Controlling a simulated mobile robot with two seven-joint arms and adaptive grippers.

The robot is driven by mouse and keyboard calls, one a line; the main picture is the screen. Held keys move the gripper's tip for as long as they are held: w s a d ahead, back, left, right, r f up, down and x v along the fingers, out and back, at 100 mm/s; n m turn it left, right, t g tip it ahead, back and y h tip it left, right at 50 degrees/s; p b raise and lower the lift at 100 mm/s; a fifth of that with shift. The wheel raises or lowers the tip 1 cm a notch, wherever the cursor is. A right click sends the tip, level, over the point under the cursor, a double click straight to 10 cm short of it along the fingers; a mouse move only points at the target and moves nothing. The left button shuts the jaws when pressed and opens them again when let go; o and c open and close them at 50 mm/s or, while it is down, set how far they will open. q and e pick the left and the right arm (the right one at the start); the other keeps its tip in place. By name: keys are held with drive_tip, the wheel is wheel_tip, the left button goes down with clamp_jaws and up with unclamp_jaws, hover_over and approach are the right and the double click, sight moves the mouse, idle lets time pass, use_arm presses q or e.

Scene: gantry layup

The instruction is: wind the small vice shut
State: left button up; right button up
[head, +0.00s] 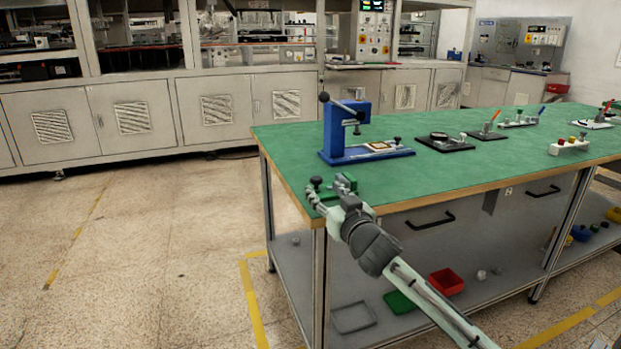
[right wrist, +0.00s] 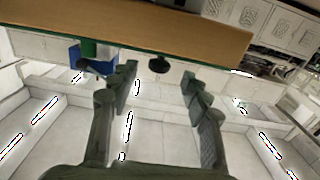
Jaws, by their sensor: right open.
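The small green vice (head: 343,184) sits at the near left corner of the green bench. A dark round knob (head: 316,183) stands at its left end. My right gripper (head: 320,196) is at that corner, close to the vice, and partly covers it. In the right wrist view, which looks upside down, the two fingers (right wrist: 160,85) are spread apart. A dark knob (right wrist: 158,64) shows in the gap between them, beyond the tips, with no clear contact. How far the vice jaws are open cannot be told. My left gripper is out of view.
A blue press (head: 360,130) with a lever stands behind the vice on the green bench (head: 450,188). Several small fixtures sit farther right. The lower shelf holds a red bin (head: 446,281) and a green bin. Open floor (head: 150,250) lies to the left.

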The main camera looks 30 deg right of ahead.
sight(318, 184)
drive_tip(key=x, duration=0.6)
drive_tip(key=shift+w, duration=0.1)
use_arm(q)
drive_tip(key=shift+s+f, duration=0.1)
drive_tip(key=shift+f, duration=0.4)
use_arm(e)
drive_tip(key=shift+c, duration=0.4)
clamp_jaws()
